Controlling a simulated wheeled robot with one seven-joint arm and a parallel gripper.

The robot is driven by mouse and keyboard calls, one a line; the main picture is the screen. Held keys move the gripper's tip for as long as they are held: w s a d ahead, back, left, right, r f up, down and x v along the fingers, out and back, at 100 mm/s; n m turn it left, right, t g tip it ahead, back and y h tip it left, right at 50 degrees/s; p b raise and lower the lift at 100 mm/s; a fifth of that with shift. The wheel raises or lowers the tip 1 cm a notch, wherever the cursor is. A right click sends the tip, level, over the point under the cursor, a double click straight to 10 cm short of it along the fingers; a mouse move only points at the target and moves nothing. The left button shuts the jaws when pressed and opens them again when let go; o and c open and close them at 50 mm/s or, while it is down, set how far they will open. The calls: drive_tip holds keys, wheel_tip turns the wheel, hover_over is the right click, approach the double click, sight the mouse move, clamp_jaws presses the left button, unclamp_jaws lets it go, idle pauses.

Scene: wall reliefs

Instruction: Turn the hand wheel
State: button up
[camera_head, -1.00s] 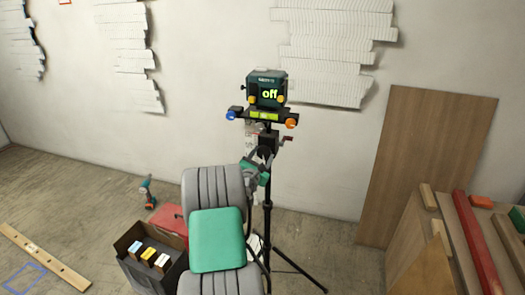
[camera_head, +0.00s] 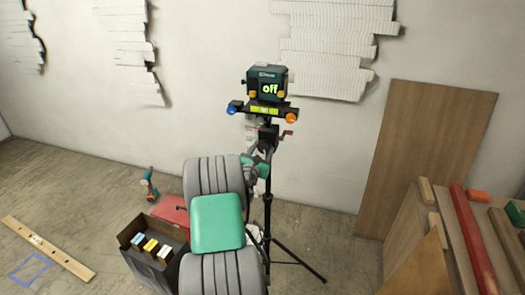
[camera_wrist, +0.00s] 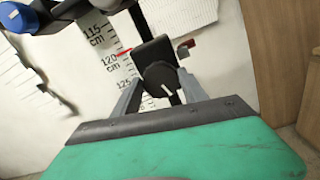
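A black knob with a white mark, which looks like the hand wheel (camera_wrist: 160,78), sits on the tripod's post in the wrist view. My gripper (camera_wrist: 158,88) faces it, with one grey finger on each side. The fingers stand apart, and I cannot tell whether they touch the knob. In the head view my gripper (camera_head: 264,152) is close against the upper post, and the arm and gripper hide much of the knob there. A small crank with a red end (camera_wrist: 186,47) sticks out right of the knob. Above is a dark device (camera_head: 267,84) reading "off".
The tripod's legs (camera_head: 290,255) spread on the floor. An open dark box (camera_head: 133,262), a red case (camera_head: 170,209) and a drill (camera_head: 149,184) lie left of my arm. A brown board (camera_head: 425,165) leans on the wall at right. A height scale (camera_wrist: 110,60) is behind the post.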

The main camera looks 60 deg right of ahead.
drive_tip(key=o, duration=0.4)
drive_tip(key=shift+a, duration=0.15)
drive_tip(key=s+a+b, duration=0.1)
drive_tip(key=a, duration=0.6)
drive_tip(key=shift+a, duration=0.25)
